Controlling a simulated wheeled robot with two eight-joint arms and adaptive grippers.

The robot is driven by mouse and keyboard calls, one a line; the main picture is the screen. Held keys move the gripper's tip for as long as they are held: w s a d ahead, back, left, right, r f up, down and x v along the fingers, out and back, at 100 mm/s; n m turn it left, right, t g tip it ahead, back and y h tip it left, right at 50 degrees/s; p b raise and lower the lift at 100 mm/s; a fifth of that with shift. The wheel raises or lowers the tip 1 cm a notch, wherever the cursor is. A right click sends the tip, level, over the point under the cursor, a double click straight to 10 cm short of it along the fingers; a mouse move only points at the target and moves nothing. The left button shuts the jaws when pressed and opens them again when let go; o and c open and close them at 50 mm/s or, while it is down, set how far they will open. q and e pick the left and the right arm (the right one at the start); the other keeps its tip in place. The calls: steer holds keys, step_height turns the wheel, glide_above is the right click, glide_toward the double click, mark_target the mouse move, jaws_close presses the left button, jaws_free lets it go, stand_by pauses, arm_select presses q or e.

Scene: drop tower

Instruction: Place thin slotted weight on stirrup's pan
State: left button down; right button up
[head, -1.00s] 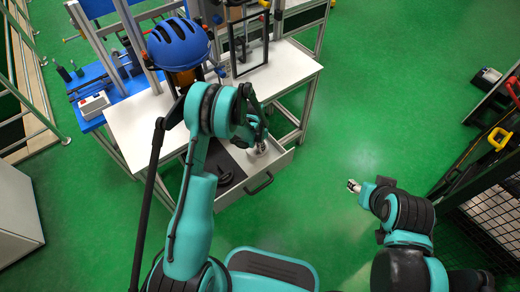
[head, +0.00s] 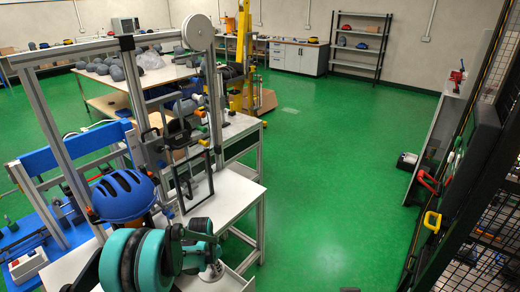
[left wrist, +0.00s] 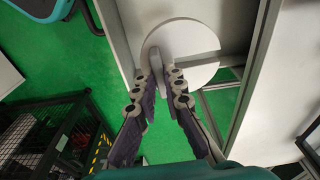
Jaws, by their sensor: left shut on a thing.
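My left gripper (left wrist: 163,80) is shut on a pale, round slotted weight (left wrist: 190,36). In the left wrist view the fingers pinch a grey upright part at the disc, and a slot shows on its right side. In the head view the left gripper (head: 207,250) is low beside the white bench, with the weight (head: 212,272) under it. A black rectangular frame (head: 210,185), perhaps the stirrup, stands at the drop tower, farther off and above the gripper. I cannot make out its pan. Only a sliver, perhaps my right gripper (head: 349,290), shows at the bottom edge.
A blue helmet (head: 122,195) sits left of the black frame, close to my left arm. Metal tower posts (head: 58,120) rise around it. The white bench top (head: 226,196) has clear room right of the frame. A black mesh cage (head: 485,190) stands at the right.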

arm_select(q)
steer(key=s+r+n+b, duration=0.1)
steer(key=s+r+n, duration=0.1)
steer(key=s, duration=0.4)
steer(key=s+r+n+b, duration=0.2)
steer(key=s+r+n, duration=0.1)
steer(key=s+n, duration=0.2)
steer(key=shift+s+a+y, duration=0.4)
steer(key=shift+s+a, duration=0.05)
steer(key=shift+s, duration=0.5)
arm_select(e)
step_height(320, 180, down, 3)
steer(key=shift+f, duration=0.1)
steer(key=shift+c, duration=1.4)
arm_select(q)
steer(key=shift+a, duration=0.1)
